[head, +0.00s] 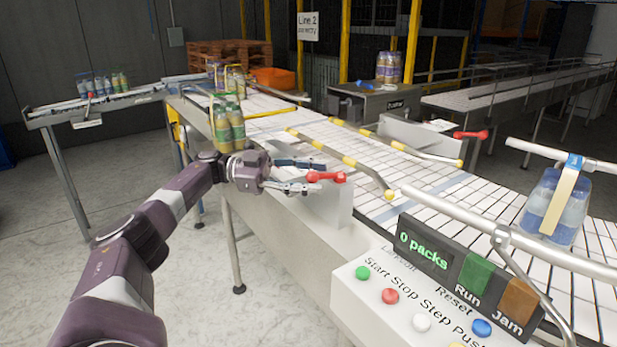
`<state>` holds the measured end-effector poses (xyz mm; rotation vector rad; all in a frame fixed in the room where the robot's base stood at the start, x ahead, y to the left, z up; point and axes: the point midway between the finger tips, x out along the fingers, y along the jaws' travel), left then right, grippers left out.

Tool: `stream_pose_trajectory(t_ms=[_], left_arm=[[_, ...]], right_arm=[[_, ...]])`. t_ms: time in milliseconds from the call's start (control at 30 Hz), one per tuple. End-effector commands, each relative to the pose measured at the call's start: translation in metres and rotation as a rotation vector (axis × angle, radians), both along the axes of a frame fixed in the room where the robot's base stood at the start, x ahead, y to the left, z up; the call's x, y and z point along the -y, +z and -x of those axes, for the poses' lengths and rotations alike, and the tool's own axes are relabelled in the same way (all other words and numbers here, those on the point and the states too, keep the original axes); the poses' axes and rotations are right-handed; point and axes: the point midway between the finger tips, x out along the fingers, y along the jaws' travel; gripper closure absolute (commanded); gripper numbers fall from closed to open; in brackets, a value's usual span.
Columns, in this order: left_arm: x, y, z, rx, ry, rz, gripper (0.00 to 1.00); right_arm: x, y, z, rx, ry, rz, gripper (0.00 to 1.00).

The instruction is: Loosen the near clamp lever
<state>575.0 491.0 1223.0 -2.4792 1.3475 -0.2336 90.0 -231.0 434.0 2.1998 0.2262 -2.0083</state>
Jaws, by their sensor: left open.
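The near clamp lever (326,177) is a short red handle on top of a light grey block at the near side of the conveyor. My left gripper (312,175) is open, with its two fingers pointing right toward the lever. The lower finger's tip is close to the left end of the lever; I cannot tell whether they touch. Another red clamp lever (470,135) sits on the far side of the conveyor. My right gripper is not in view.
A control panel (420,300) with coloured buttons and a "0 packs" display stands at the front right. Green bottles (229,128) stand on the conveyor (400,160) behind my left arm. A bottle pack (556,207) is at the right. Rails run along the belt. Open floor lies left.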

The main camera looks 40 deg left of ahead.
Motion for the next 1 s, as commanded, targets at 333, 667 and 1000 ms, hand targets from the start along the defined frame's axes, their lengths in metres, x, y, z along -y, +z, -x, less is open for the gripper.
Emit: stream_pose_trajectory(t_ms=[333,667,1000], left_arm=[[-0.034,0.001,0.018,0.001,0.006,0.002,0.56],[-0.058,-0.002,0.033,0.0,0.004,0.0,0.56],[-0.064,-0.003,0.039,-0.004,0.001,0.001,0.56]], right_arm=[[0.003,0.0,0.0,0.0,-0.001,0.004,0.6],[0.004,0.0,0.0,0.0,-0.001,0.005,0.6],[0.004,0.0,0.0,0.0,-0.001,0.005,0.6]])
